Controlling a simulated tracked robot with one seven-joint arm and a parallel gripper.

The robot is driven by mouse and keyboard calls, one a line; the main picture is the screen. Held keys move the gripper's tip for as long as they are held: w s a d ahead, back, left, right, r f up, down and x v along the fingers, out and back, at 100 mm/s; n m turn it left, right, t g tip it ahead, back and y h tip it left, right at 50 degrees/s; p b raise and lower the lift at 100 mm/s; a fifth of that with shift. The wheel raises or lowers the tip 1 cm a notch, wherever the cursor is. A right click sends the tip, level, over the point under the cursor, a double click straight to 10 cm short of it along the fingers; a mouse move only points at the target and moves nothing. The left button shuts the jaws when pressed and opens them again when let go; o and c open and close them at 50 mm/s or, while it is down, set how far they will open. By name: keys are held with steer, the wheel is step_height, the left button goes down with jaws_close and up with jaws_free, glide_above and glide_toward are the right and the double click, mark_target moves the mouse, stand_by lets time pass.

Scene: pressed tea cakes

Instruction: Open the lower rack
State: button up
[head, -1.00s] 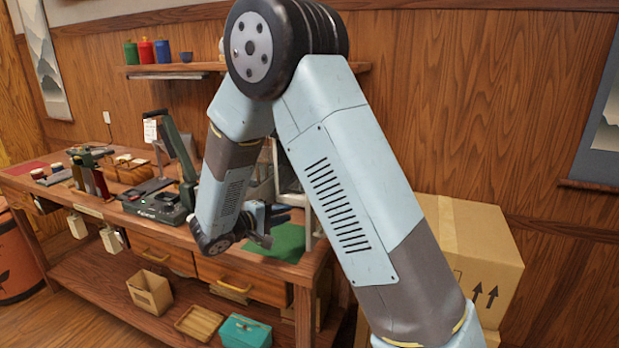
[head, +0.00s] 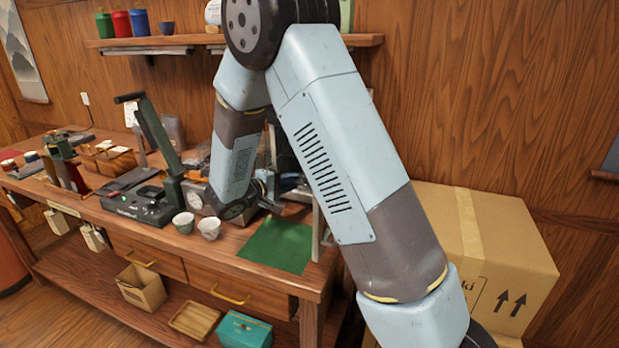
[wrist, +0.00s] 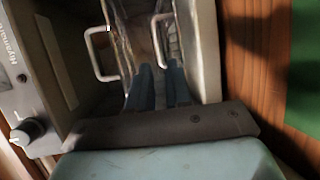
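A metal rack cabinet stands on the bench, mostly hidden behind my arm in the head view. In the wrist view it is seen close up and turned, with a front panel and knob (wrist: 32,132) at left. Two pale rack handles show inside its opening, a left one (wrist: 100,55) and a right one, on the bench side, which appears to be the lower rack's handle (wrist: 158,40). My gripper (wrist: 162,72) is open, its two blue fingers apart and pointing into the opening, in line with the lower handle. Contact with it cannot be told.
A green mat (head: 275,245) lies on the bench right of the cabinet. A cardboard box (head: 515,240) stands at right. A wall shelf (head: 130,41) runs behind.

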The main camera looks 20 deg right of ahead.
steer(key=x, duration=0.8)
steer(key=shift+s, duration=0.1)
jaws_close()
steer(key=shift+f, duration=0.1)
